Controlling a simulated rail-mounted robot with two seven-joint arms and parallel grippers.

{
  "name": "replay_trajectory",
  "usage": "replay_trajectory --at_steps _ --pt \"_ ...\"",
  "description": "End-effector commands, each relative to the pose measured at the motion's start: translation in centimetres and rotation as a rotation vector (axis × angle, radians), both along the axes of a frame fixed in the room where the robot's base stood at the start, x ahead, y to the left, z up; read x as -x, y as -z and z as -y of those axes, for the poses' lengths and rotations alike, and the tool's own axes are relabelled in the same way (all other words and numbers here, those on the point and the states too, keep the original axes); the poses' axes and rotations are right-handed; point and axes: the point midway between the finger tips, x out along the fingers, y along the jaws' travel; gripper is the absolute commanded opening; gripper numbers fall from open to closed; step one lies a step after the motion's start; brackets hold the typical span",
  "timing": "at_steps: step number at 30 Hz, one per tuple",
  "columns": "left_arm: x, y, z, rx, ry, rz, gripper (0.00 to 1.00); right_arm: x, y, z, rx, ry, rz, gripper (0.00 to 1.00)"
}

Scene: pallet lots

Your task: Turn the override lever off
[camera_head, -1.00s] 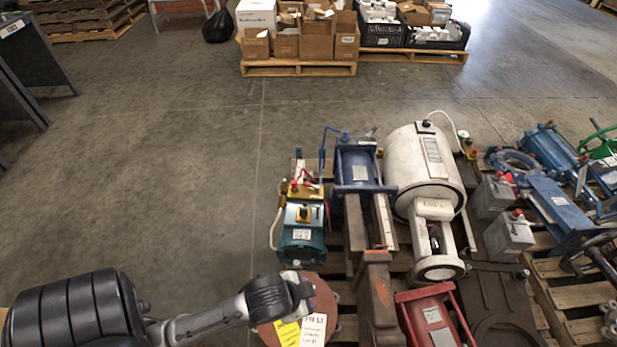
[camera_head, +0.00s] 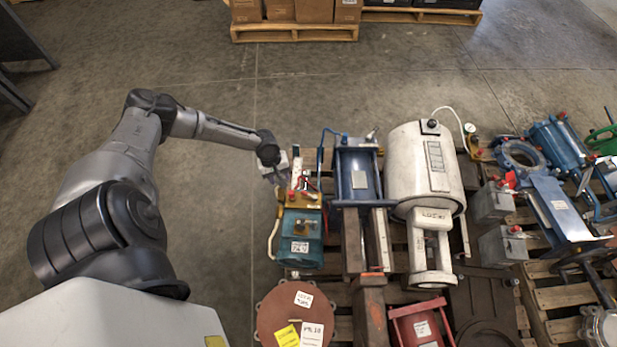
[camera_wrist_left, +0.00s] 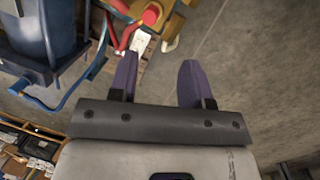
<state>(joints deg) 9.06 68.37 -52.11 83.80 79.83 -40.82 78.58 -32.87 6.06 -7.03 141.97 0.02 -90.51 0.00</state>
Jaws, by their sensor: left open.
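The teal unit (camera_head: 301,247) carries a yellow valve block (camera_head: 303,198) on top, with small red parts beside it. A red lever-like handle (camera_wrist_left: 121,38) shows in the left wrist view next to a yellow block with a red round cap (camera_wrist_left: 151,14). I cannot tell for certain which red part is the override lever. My left gripper (camera_head: 279,174) is at the far end of the teal unit. In the wrist view its two purple fingers (camera_wrist_left: 159,82) are apart with nothing between them, close to the red handle. My right gripper is not in view.
A blue press-like machine (camera_head: 358,180) and a white cylinder (camera_head: 422,165) stand right of the teal unit. A rusty round plate (camera_head: 282,302) lies nearer. A blue pipe (camera_wrist_left: 66,88) runs close to the left finger.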

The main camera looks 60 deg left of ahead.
Motion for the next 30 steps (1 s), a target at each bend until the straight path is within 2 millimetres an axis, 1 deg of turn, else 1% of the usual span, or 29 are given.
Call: replay_trajectory --at_steps 1,3,6,9,12,16,20,23,30 --pt "-0.7 -0.1 0.1 0.043 -0.15 0.016 0.44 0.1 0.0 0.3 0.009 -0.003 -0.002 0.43" --pt "-1.7 -0.4 0.6 0.109 -0.344 0.033 0.44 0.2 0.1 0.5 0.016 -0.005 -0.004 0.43" --pt "-2.7 -0.7 0.9 0.177 -0.56 0.046 0.44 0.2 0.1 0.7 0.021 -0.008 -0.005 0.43" --pt "-3.3 -0.9 0.9 0.217 -0.705 0.048 0.44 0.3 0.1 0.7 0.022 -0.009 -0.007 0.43" --pt "-3.5 -1.0 0.9 0.242 -0.803 0.036 0.44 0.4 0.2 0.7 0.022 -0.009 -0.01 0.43" --pt "-3.6 -0.7 0.9 0.256 -0.868 0.019 0.44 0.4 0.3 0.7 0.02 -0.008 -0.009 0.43" --pt "-3.9 0.4 1.2 0.261 -0.886 0.014 0.44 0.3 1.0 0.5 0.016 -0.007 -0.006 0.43" --pt "-4.3 2.0 1.6 0.261 -0.886 0.013 0.44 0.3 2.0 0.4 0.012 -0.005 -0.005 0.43" --pt "-5.8 6.3 2.7 0.26 -0.884 0.013 0.44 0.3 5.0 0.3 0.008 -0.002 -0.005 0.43"
